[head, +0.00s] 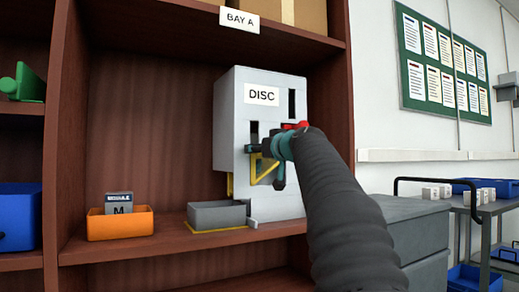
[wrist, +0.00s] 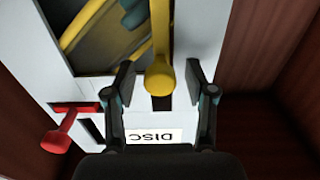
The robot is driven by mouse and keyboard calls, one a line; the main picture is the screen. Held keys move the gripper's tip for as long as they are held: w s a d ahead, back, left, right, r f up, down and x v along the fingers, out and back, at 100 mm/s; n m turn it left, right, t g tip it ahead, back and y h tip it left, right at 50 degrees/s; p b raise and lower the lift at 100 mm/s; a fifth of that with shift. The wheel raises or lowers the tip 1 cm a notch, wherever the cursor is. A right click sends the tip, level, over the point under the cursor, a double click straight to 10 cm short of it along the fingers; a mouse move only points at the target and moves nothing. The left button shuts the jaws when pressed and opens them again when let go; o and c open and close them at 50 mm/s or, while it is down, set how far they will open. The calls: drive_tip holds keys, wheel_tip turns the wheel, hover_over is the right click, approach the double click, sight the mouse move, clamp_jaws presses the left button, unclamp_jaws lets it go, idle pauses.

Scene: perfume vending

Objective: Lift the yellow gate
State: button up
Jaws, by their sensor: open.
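The yellow gate (head: 264,172) is on the front of the grey-white DISC machine (head: 235,100), partly hidden by my gripper (head: 264,163) in the head view. In the wrist view, which shows the machine upside down, the gate's round yellow knob (wrist: 160,78) lies between the two spread fingers of my gripper (wrist: 158,80). A gap shows on each side of the knob. My gripper is open and holds nothing.
A red handle (wrist: 70,125) sticks out of the machine close beside my gripper. A grey tray (head: 216,213) stands at the machine's foot. An orange bin (head: 120,225) with a module sits on the shelf to the left. Wooden cabinet walls (head: 337,80) enclose the bay.

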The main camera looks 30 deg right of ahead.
sight(260, 126)
clamp_jaws()
wheel_tip(260, 126, up, 7)
drive_tip(key=p, duration=0.5)
drive_tip(key=shift+f, duration=0.2)
unclamp_jaws()
drive_tip(key=shift+s, duration=0.15)
drive_tip(key=s, duration=1.1)
drive_tip(key=shift+s+d, duration=0.2)
drive_tip(key=shift+s, duration=0.2)
